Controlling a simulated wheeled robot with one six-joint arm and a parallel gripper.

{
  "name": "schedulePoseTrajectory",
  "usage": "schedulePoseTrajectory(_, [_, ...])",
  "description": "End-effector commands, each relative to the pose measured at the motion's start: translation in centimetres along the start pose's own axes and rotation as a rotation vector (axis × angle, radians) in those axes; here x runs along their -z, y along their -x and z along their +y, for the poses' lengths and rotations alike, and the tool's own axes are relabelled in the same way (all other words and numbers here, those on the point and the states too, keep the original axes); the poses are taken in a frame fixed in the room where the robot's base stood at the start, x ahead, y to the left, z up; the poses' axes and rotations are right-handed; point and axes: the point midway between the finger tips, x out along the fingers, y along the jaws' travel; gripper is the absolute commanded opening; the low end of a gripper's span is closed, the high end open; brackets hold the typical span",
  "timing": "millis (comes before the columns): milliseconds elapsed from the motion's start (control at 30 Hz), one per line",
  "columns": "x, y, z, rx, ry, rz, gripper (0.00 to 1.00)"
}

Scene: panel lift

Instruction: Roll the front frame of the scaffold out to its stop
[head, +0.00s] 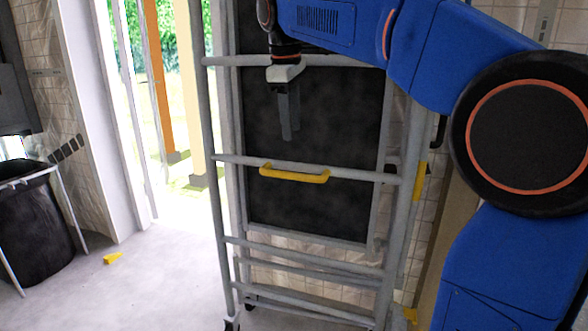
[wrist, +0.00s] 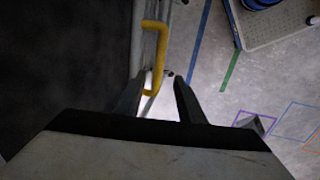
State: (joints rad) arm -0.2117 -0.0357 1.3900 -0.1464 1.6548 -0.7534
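The scaffold's front frame (head: 300,161) is made of grey tubes and stands upright in the middle of the head view. A yellow handle (head: 295,175) is fixed on its middle crossbar. My gripper (head: 288,137) points down, with its fingertips a little above the handle in the head view. In the wrist view my gripper (wrist: 161,76) has its two dark fingers apart with nothing between their tips. The yellow handle (wrist: 161,45) shows beyond them, its near end in line with the gap. The fingers do not appear to touch it.
A dark panel (head: 315,110) stands behind the frame. A black bin (head: 38,225) is at the left, and a small yellow object (head: 112,258) lies on the floor. The wrist view shows floor tape (wrist: 231,70) and a grey platform (wrist: 275,22).

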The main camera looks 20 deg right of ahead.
Motion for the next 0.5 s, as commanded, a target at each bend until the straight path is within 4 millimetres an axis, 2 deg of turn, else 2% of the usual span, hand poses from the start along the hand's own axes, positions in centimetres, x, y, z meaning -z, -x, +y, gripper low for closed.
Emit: schedulePoseTrajectory(500, [-0.1,-9.2,0.0,0.001,-0.001,-0.001,0.36])
